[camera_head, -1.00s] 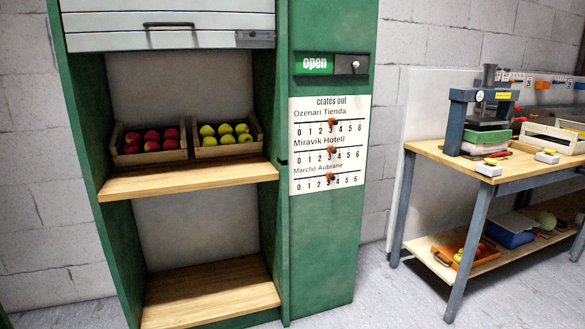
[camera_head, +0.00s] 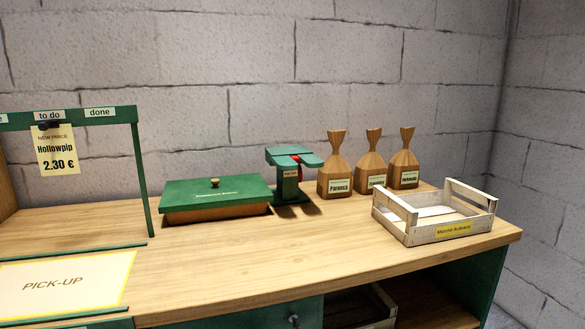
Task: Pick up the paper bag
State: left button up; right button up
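Three brown paper bags with twisted tops stand upright in a row at the back right of the wooden counter. The left paper bag (camera_head: 335,166) has a label that seems to read "Paronza". The middle paper bag (camera_head: 371,163) and the right paper bag (camera_head: 404,161) have labels too small to read surely. All three stand apart from my grippers, and neither gripper is in view.
A white wooden crate (camera_head: 463,228) stands in front of the bags at the right edge of the counter (camera_head: 250,255). A green-lidded box (camera_head: 218,191) and a green device (camera_head: 290,172) stand left of them. A green frame (camera_head: 139,170) with a price card (camera_head: 56,152) and a pick-up mat (camera_head: 60,283) are at the left.

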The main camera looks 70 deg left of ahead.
aim_at(371, 170)
jog(key=u, duration=1.9)
